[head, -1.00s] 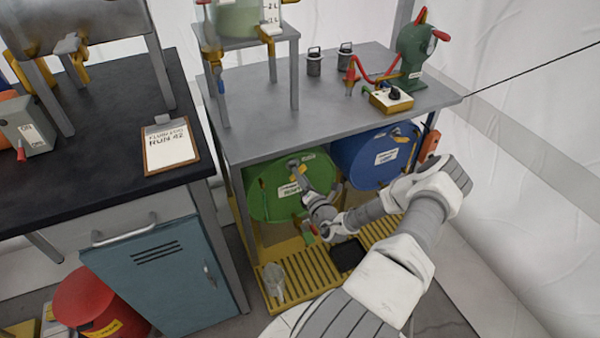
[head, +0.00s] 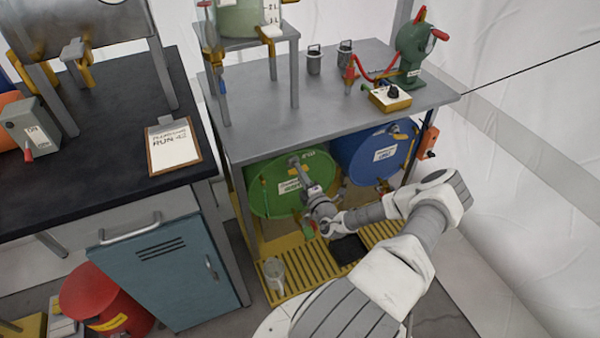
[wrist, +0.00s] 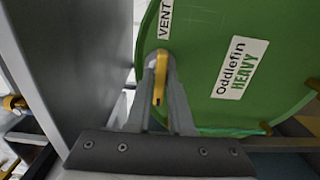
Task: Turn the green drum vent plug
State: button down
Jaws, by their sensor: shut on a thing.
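The green drum (head: 272,192) lies on its side under the grey bench, its round face toward me. It also shows in the wrist view (wrist: 205,95), with a "VENT" label (wrist: 165,20) and an "Oddlefin HEAVY" label. The vent plug's yellow handle (wrist: 160,80) stands out from the drum face just below the "VENT" label. My gripper (head: 296,163) is at the upper part of the drum face. In the wrist view its two fingers (wrist: 161,75) are shut on the yellow handle, one on each side. In the head view my fingers hide the handle.
A blue drum (head: 372,155) lies right of the green one. A grey bench leg (wrist: 70,60) stands close left of my gripper. Below are a yellow slatted platform (head: 310,268), a clear cup (head: 274,274) and a black tray (head: 347,249). The bench top (head: 320,95) is above.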

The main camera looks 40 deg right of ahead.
dwell(0.3)
jog(key=c, duration=0.9)
grip_release()
jog(key=p+v, duration=0.3)
jog(key=v, duration=1.4)
jog(key=shift+s, duration=0.25)
